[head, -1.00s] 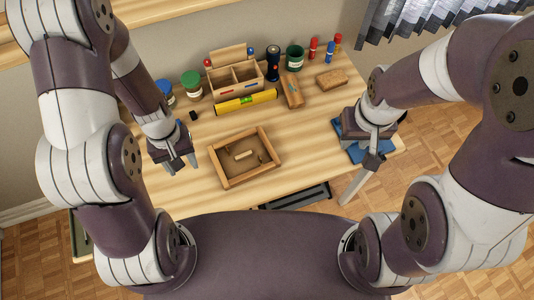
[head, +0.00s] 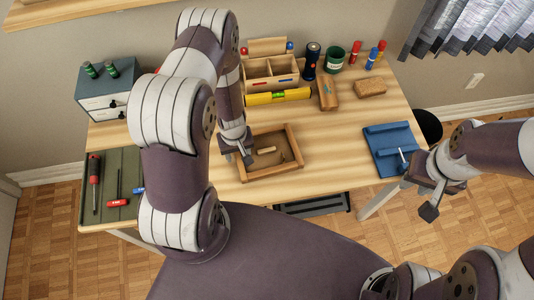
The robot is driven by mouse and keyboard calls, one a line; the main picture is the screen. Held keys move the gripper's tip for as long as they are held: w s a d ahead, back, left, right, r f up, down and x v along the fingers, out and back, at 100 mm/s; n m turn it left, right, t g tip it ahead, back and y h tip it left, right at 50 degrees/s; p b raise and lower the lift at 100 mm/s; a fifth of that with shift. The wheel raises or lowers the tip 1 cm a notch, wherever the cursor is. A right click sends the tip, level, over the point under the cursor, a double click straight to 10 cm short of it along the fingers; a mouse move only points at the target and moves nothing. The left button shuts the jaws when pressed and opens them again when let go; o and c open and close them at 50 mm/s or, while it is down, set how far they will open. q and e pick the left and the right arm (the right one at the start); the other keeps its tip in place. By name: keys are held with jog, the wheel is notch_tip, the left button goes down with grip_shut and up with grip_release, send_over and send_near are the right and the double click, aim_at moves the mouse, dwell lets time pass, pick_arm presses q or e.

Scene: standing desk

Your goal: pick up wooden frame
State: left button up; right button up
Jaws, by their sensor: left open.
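My right gripper (head: 430,202) is off the desk's right edge, away from the frame. Its finger opening is not clear, and I see nothing in it.
Behind the frame are a yellow level (head: 278,97), a wooden caddy (head: 271,72) and a wooden block (head: 328,94). A blue tray (head: 390,148) lies at right. A green tool tray (head: 111,190) and a drawer box (head: 108,90) are at left. Desk right of the frame is clear.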

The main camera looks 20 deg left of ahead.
pick_arm(q)
jog(key=shift+a+f, duration=0.1)
jog(key=shift+f, duration=0.6)
grip_shut()
jog(key=shift+r, duration=0.1)
